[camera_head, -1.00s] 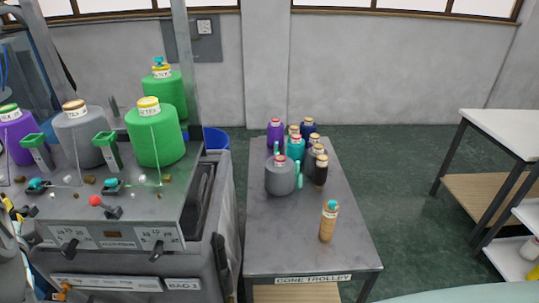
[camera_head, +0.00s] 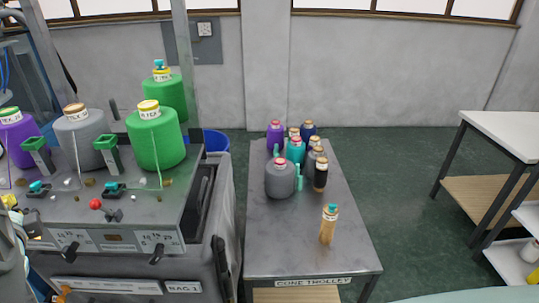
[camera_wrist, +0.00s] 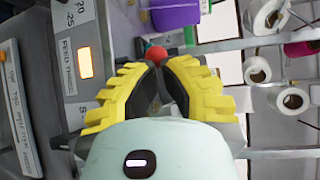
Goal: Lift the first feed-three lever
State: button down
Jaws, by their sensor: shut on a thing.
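In the wrist view the red ball knob of a lever (camera_wrist: 155,54) shows at the tips of my gripper (camera_wrist: 160,64). The yellow fingers are shut on this lever, and they hide its stem. A panel label (camera_wrist: 68,60) beside it reads FEED THREE, with a lit orange window (camera_wrist: 85,62). In the head view only a yellow bit of my gripper shows at the left edge, and the held lever cannot be made out there. Another lever with a red ball knob (camera_head: 96,204) stands further right on the machine.
Green cones (camera_head: 155,140), a grey cone (camera_head: 79,135) and a purple cone (camera_head: 18,138) stand on the machine top, close to the levers. The cone trolley (camera_head: 290,235) is to the right with several cones. Open floor lies beyond it.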

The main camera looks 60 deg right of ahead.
jog(key=shift+w+d+r+b, duration=0.35)
jog(key=shift+d+r, duration=0.1)
jog(key=shift+d, duration=0.15)
dwell(0.7)
dwell(0.3)
